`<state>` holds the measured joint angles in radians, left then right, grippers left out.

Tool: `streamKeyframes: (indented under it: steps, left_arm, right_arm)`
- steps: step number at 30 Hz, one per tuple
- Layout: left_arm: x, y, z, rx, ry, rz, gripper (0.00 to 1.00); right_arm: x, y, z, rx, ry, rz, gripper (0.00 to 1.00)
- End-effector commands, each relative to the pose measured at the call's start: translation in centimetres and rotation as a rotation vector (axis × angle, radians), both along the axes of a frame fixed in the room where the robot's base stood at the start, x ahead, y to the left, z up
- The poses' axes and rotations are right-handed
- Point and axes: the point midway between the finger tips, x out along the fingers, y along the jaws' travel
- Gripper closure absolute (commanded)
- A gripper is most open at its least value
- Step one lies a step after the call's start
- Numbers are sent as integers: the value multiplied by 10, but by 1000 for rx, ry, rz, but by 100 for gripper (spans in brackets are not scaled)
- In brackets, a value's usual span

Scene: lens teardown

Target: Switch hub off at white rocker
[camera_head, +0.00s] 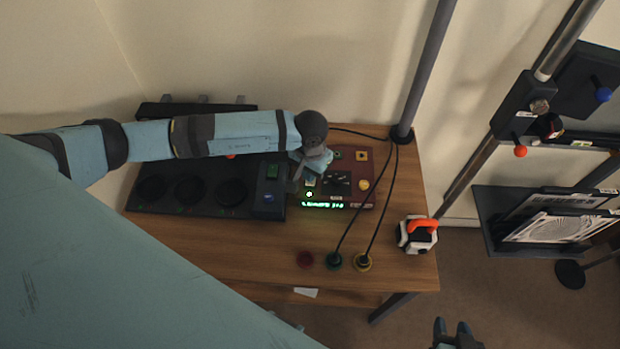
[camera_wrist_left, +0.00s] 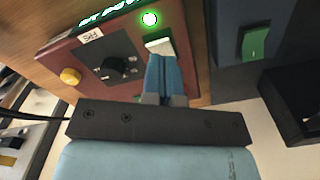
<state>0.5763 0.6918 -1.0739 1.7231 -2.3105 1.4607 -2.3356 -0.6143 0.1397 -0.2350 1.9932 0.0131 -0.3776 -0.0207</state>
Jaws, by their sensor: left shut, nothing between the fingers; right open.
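The hub is a dark red box (camera_head: 338,195) on the wooden table, with a lit green display (camera_head: 322,205) along its front edge. Its white rocker (camera_wrist_left: 158,45) sits on a green plate beside a glowing green lamp (camera_wrist_left: 150,19). My left gripper (camera_wrist_left: 158,60) is shut and empty, its blue fingertips right at the rocker's edge; I cannot tell whether they touch. In the head view my left gripper (camera_head: 298,178) reaches down over the hub's left side. My right gripper (camera_head: 455,328) is open and empty at the bottom, beyond the table's front edge.
A black panel with round wells (camera_head: 190,188) adjoins the hub on the left and carries a green switch (camera_wrist_left: 256,42). A white-and-black item with an orange handle (camera_head: 418,235) stands at the table's right edge.

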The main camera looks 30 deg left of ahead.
Motion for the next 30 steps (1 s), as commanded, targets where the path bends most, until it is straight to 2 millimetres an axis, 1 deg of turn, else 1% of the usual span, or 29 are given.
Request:
streamKeyframes:
  steps: [30]
  left_arm:
    - [0, 0, -16, 0, 0, 0, 100]
  right_arm:
    - [0, 0, -15, 0, -1, 0, 57]
